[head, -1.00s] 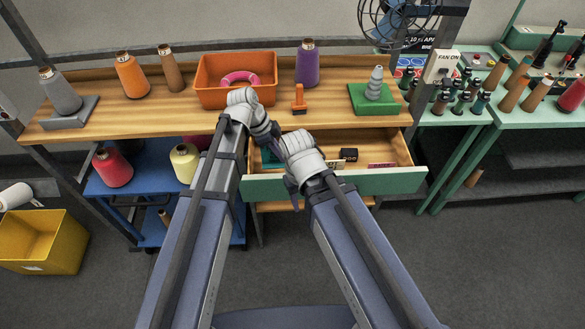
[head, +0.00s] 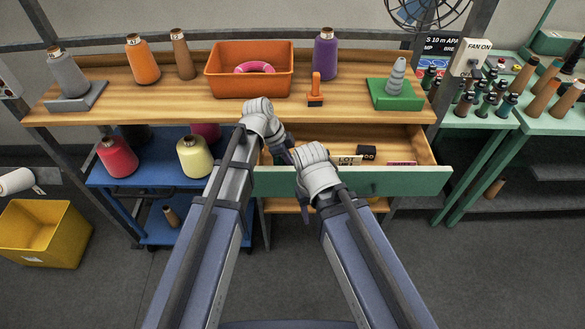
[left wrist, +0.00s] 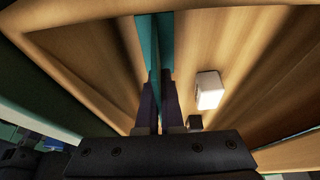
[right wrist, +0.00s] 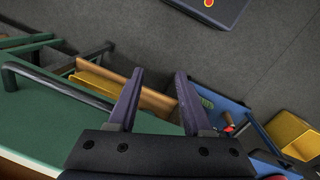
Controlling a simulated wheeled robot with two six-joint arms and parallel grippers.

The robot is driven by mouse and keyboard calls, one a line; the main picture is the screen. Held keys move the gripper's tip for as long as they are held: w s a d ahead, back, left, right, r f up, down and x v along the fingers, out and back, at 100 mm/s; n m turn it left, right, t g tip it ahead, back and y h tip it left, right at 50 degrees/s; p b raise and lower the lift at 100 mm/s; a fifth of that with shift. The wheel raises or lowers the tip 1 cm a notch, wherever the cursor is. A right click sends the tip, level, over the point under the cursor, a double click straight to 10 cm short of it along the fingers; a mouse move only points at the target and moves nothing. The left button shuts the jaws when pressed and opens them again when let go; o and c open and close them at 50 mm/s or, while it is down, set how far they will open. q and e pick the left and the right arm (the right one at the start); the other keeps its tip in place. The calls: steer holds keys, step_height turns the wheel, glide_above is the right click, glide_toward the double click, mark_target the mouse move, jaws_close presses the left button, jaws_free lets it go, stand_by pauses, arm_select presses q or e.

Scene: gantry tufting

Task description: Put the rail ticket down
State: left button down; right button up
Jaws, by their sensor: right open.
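My left gripper (left wrist: 160,105) is shut on a thin teal card, which I take to be the rail ticket (left wrist: 154,50), seen nearly edge-on in the left wrist view. In the head view, my left gripper (head: 287,156) is at the left part of the open drawer (head: 410,182), and the hands mostly hide the ticket. Whether the ticket touches the drawer floor I cannot tell. My right gripper (head: 300,198) is open and empty, just in front of the drawer's green front. Its spread fingers also show in the right wrist view (right wrist: 152,105).
The drawer also holds a LOT card (head: 347,161), a small black block (head: 367,152) and a pink card (head: 401,163). Above, the wooden bench (head: 200,103) carries an orange bin (head: 250,88), an orange stamp-like thing (head: 315,92) and a green stand (head: 396,98).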

arm_select(q)
steer(key=shift+r, duration=0.1)
steer(key=c, duration=1.5)
jaws_free()
steer(key=shift+f, duration=0.2)
steer(key=o, duration=0.4)
steer(key=shift+o, duration=0.2)
steer(key=shift+r, duration=0.1)
steer(key=shift+a+r+p, duration=0.1)
steer(key=shift+r+p, duration=0.3)
steer(key=shift+r, duration=0.1)
steer(key=p+v, duration=1)
steer(key=v, duration=0.1)
steer(key=shift+a+r, duration=0.1)
steer(key=shift+a, duration=0.05)
